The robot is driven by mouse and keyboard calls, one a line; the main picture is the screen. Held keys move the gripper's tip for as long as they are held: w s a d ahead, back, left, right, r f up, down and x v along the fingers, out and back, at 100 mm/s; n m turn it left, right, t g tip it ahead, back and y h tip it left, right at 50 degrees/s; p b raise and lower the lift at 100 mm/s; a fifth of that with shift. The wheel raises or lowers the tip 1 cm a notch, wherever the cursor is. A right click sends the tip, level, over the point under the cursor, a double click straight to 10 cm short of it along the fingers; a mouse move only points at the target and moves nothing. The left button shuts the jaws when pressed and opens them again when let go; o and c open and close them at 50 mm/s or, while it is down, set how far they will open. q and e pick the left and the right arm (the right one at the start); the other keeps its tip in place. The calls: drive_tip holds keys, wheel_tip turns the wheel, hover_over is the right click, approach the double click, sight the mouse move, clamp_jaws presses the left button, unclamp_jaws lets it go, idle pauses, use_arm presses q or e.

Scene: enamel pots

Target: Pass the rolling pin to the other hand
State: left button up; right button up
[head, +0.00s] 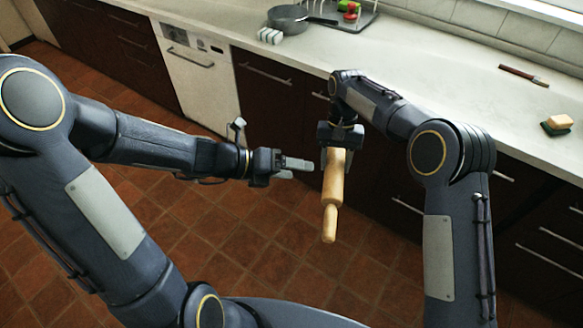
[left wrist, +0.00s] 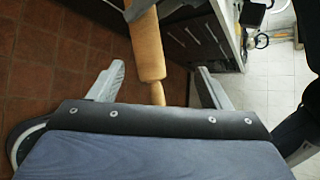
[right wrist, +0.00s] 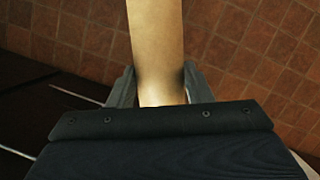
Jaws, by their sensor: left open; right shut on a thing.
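The wooden rolling pin (head: 333,190) hangs in the air in front of the counter, its free handle pointing down toward the floor in the head view. My right gripper (head: 338,146) is shut on its upper end; the right wrist view also shows the pin (right wrist: 156,45) between the fingers (right wrist: 158,88). My left gripper (head: 297,165) is open and empty, to the left of the pin and pointing at it. In the left wrist view the pin (left wrist: 147,45) shows beyond and between the open fingers (left wrist: 160,75), apart from them as far as I can tell.
The pale counter (head: 440,80) runs along the back, with dark cabinets (head: 270,95) and a white dishwasher (head: 197,80) below. The tiled floor (head: 230,250) is clear.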

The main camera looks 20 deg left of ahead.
sight(330, 173)
use_arm(q)
drive_tip(key=w+d+f+n, duration=0.1)
drive_tip(key=w+d+f, duration=0.1)
drive_tip(key=d, duration=0.1)
drive_tip(key=w+d+f+n, duration=0.1)
drive_tip(key=w+d+f, duration=0.1)
drive_tip(key=d, duration=0.1)
drive_tip(key=w+d+f+n, duration=0.1)
drive_tip(key=w+d+f, duration=0.2)
drive_tip(key=shift+f, duration=0.1)
idle(0.3)
drive_tip(key=shift+d+r, duration=0.1)
drive_tip(key=shift+r, duration=0.1)
drive_tip(key=c, duration=1.4)
use_arm(e)
drive_tip(key=shift+f, duration=0.1)
use_arm(q)
drive_tip(key=shift+o, duration=0.2)
drive_tip(key=shift+t, duration=0.3)
use_arm(e)
drive_tip(key=o, duration=1.4)
drive_tip(key=shift+c, duration=0.2)
use_arm(q)
drive_tip(key=shift+f, duration=0.1)
